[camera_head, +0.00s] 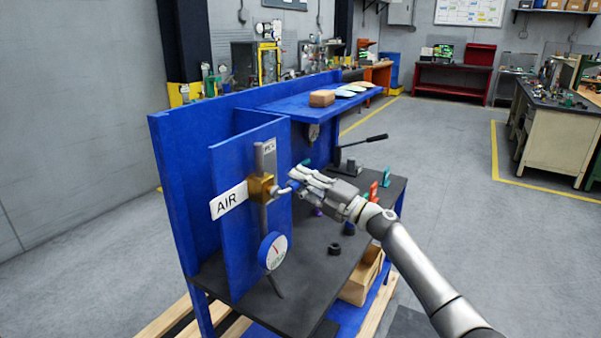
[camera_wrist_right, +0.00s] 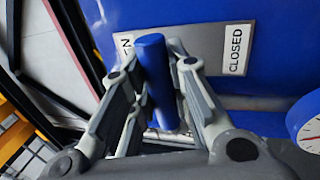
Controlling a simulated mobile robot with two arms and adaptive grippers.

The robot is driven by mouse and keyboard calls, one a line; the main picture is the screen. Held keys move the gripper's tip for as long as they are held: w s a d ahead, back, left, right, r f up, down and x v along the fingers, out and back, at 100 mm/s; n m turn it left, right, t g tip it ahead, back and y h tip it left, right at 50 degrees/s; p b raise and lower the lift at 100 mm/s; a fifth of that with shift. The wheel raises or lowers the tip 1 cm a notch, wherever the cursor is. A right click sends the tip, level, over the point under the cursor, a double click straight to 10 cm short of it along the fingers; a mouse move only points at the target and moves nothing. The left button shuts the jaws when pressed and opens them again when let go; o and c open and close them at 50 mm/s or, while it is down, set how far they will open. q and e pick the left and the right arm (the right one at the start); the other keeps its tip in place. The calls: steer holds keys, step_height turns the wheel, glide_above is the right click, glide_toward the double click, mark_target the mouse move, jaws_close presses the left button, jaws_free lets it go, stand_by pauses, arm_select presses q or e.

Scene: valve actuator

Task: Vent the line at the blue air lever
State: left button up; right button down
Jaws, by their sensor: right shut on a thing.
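The blue lever (camera_wrist_right: 158,85) shows in the right wrist view as a round blue handle between the two fingers of my right gripper (camera_wrist_right: 152,62). The gripper is shut on it. The lever lies beside a partly hidden label ending in N (camera_wrist_right: 125,42), apart from the CLOSED label (camera_wrist_right: 235,50). In the head view my right gripper (camera_head: 297,180) reaches in from the right to the brass valve (camera_head: 261,188) beside the AIR sign (camera_head: 229,201); its fingers mostly hide the lever there. My left gripper is not in view.
A round gauge (camera_head: 272,251) sits below the valve on the blue panel (camera_head: 232,165). A black-handled lever (camera_head: 362,141), green and red parts and a dark ring (camera_head: 334,249) stand on the dark bench top (camera_head: 305,285). A blue shelf (camera_head: 345,98) is above.

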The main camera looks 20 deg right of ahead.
steer(key=shift+f+m, duration=0.3)
steer(key=shift+m, duration=0.1)
steer(key=c, duration=1.3)
jaws_free()
steer(key=shift+c, duration=0.2)
steer(key=v, duration=1.2)
